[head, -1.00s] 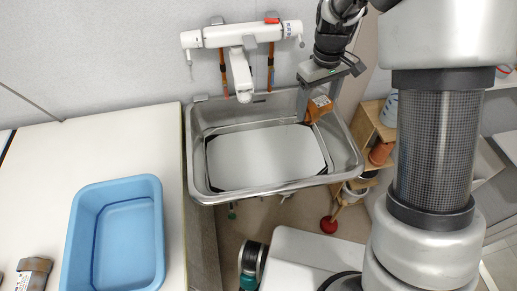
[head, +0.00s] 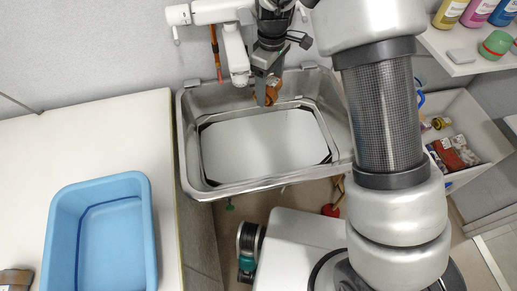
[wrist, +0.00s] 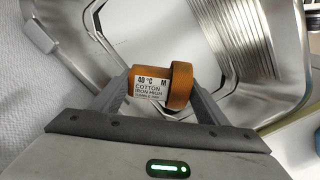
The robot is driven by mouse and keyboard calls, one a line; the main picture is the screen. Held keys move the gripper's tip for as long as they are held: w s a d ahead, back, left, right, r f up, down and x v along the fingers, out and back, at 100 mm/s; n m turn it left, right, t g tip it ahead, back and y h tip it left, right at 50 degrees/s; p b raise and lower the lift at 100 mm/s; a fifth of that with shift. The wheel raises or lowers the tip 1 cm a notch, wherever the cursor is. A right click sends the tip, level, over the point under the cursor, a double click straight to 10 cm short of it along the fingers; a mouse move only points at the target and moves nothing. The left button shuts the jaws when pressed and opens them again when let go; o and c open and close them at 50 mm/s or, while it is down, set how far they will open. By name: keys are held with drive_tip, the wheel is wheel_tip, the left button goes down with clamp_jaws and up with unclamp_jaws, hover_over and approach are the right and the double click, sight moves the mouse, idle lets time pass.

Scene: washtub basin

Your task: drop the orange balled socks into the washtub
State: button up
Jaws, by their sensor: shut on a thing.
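The orange balled socks (head: 271,96) are held between the fingers of my gripper (head: 263,85), over the back part of the steel basin (head: 186,140). In the wrist view the socks (wrist: 180,92) sit between both fingertips (wrist: 163,84), with a white care label facing the camera. The steel basin's ribbed wall (wrist: 235,30) shows behind them. A blue plastic tub (head: 148,225) stands empty on the white counter at left. I cannot tell which of the two is called the washtub. The socks' height above the basin floor is unclear.
A white tap unit (head: 234,50) stands at the basin's back, close left of my gripper. A dark brown labelled object (head: 15,279) lies at the counter's lower left. Bottles (head: 450,12) and a bin of items (head: 470,120) are at right. The basin's pale floor (head: 262,145) looks clear.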

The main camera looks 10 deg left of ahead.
drive_tip(key=shift+f+b, duration=0.65)
drive_tip(key=shift+f, duration=0.85)
drive_tip(key=o, duration=1.1)
